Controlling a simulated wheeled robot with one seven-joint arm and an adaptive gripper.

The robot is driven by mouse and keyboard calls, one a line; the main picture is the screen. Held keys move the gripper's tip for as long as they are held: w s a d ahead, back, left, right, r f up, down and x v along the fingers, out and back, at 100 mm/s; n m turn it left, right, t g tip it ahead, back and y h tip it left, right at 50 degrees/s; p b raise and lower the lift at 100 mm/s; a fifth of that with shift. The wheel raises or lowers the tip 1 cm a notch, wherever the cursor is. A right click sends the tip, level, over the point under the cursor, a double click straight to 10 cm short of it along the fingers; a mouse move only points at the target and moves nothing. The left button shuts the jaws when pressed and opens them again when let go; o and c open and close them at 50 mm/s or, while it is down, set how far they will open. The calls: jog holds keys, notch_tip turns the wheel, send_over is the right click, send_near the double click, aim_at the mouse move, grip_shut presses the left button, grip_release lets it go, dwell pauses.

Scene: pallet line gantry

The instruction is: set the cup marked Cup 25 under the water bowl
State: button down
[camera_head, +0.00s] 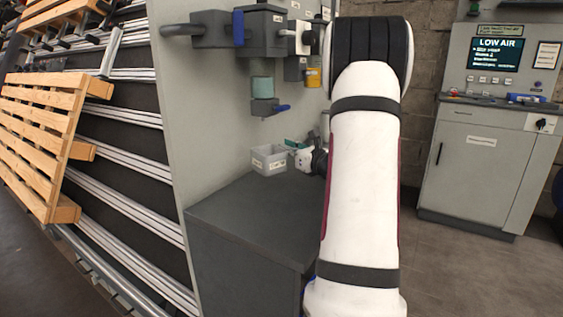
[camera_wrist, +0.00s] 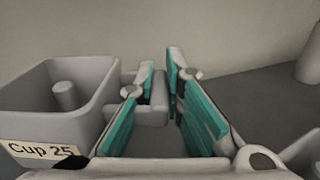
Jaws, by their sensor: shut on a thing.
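The cup marked Cup 25 (camera_wrist: 30,120) is a grey, open, square-sided box with a short peg inside and a white label. It is at the left of the wrist view. In the head view the grey cup (camera_head: 268,160) shows at the back of the bench by the wall. My gripper (camera_wrist: 164,85), with teal pads, is shut on a grey tab at the cup's side; in the head view my gripper (camera_head: 297,150) is right of the cup, partly hidden by my arm. The water bowl (camera_head: 262,87) looks to be the clear greenish bowl on the wall unit, above the cup.
A drain piece with a blue lever (camera_head: 266,106) hangs below the bowl. A yellow bowl (camera_head: 313,77) hangs to its right. The dark bench top (camera_head: 250,210) is clear in front. A cabinet (camera_head: 475,155) stands right, wooden pallets (camera_head: 40,140) left.

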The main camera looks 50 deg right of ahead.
jog(key=shift+x, duration=0.85)
jog(key=shift+w+f+b, duration=0.15)
jog(key=shift+f+b, duration=0.3)
jog(key=shift+f, duration=0.5)
jog(key=shift+w+f+b, duration=0.15)
jog(key=shift+f+b, duration=0.3)
jog(key=shift+f, duration=0.45)
jog(key=shift+f, duration=0.15)
jog(key=c, duration=1.7)
grip_release()
